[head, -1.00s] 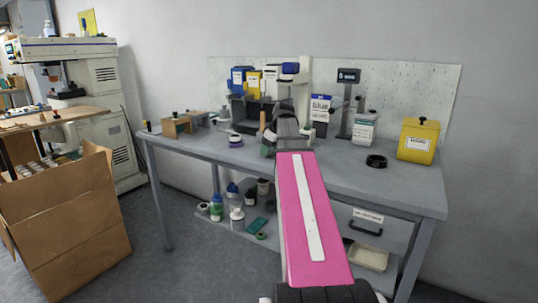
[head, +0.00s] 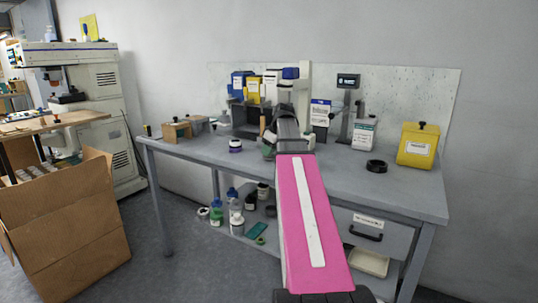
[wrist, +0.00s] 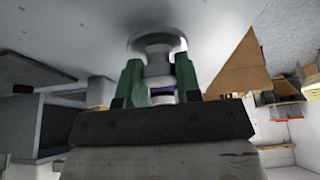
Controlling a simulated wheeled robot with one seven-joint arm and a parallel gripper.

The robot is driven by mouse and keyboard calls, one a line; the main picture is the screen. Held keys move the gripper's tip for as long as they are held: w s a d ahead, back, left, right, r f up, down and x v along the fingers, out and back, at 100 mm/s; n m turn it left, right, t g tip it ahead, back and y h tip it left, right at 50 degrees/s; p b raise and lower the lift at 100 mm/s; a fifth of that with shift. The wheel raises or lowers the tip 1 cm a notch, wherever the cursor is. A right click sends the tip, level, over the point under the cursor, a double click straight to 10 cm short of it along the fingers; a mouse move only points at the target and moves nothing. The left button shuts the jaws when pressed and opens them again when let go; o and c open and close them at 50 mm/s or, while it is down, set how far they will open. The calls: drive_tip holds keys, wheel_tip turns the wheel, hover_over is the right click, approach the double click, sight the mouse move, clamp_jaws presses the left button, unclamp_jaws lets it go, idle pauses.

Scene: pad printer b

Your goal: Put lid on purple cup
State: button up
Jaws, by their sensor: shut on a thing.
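The purple cup (head: 235,146) is a small pale pot with a purple band and a dark upper part. It stands on the grey workbench in the head view, left of my gripper. My gripper (wrist: 158,72) has green fingers shut on the grey knob of a round pale lid (wrist: 132,42) in the wrist view. A bit of purple and white (wrist: 163,92) shows between the fingers, mostly hidden by the knob. In the head view my gripper (head: 268,148) is small and partly covered by my arm, so its exact gap to the bench cannot be told.
The workbench (head: 330,170) carries a black ring (head: 377,166), a yellow bin (head: 417,145) and a white canister (head: 364,135) on the right. A pad printer (head: 304,90) stands behind my gripper. A brown fixture (head: 176,132) stands left. An open cardboard box (head: 70,215) is on the floor.

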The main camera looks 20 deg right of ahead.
drive_tip(key=r, duration=0.3)
drive_tip(key=shift+s+a, duration=0.15)
drive_tip(key=shift+a, duration=0.25)
drive_tip(key=s+a+r, duration=0.4)
drive_tip(key=a+r, duration=0.2)
drive_tip(key=a, duration=0.4)
drive_tip(key=w+r, duration=0.1)
drive_tip(key=w, duration=2)
drive_tip(key=shift+w+d, duration=0.25)
drive_tip(key=shift+w, duration=0.1)
drive_tip(key=shift+f, duration=0.15)
drive_tip(key=shift+f, duration=2.95)
drive_tip(key=shift+f, duration=0.2)
